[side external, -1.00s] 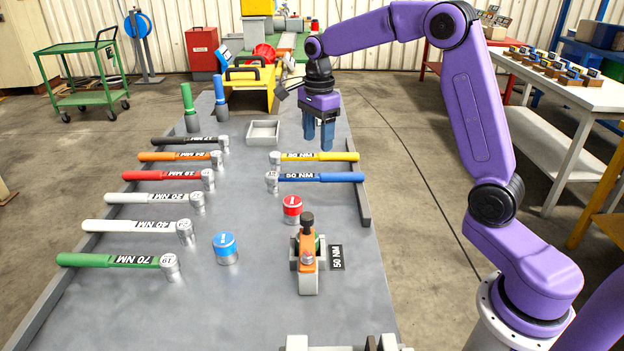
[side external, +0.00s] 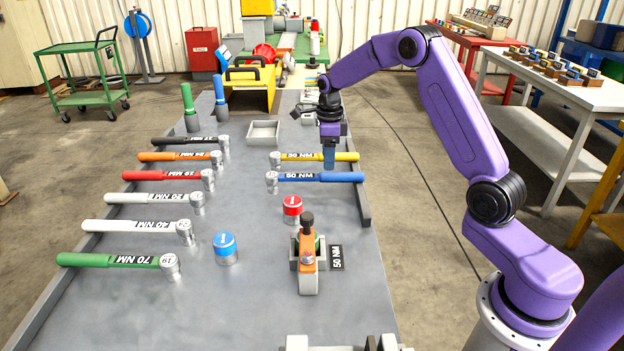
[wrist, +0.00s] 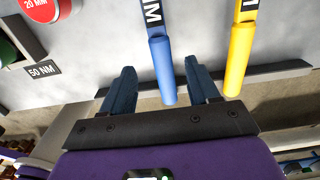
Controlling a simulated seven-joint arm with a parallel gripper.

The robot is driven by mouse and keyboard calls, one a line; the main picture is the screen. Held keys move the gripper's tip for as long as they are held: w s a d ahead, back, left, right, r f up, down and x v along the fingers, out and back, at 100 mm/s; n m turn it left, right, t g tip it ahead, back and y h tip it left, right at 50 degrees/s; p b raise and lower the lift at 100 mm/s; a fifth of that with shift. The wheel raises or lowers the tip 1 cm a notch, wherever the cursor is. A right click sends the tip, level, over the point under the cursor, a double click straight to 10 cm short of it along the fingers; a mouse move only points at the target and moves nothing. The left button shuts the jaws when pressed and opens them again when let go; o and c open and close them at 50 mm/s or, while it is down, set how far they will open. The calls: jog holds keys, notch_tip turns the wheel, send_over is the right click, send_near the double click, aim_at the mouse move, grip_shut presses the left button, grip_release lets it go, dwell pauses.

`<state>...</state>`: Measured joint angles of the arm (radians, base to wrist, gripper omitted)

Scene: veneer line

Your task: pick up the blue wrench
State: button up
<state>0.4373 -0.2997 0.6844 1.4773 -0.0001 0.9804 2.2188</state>
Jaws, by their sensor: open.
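The blue wrench (side external: 340,177), labelled 50 NM, lies flat on the grey bench with its silver head at the left and its handle pointing right. In the wrist view its blue handle (wrist: 162,68) shows between the two finger tips, its end pointing toward the palm. My gripper (side external: 329,166) is open and empty, pointing down over the handle; in the wrist view its dark blue fingers (wrist: 159,72) stand either side of the handle. I cannot tell the exact height left above it.
A yellow wrench (side external: 345,156) lies parallel just behind the blue one, close to one finger. A raised rail (side external: 364,207) runs along the bench's right edge. A red-topped socket (side external: 292,207) and an orange fixture (side external: 308,270) stand nearer. Several other wrenches lie at left.

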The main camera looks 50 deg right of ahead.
aim_at(327, 178)
jog(key=shift+w+f, duration=0.1)
jog(key=shift+f, duration=3.9)
grip_shut()
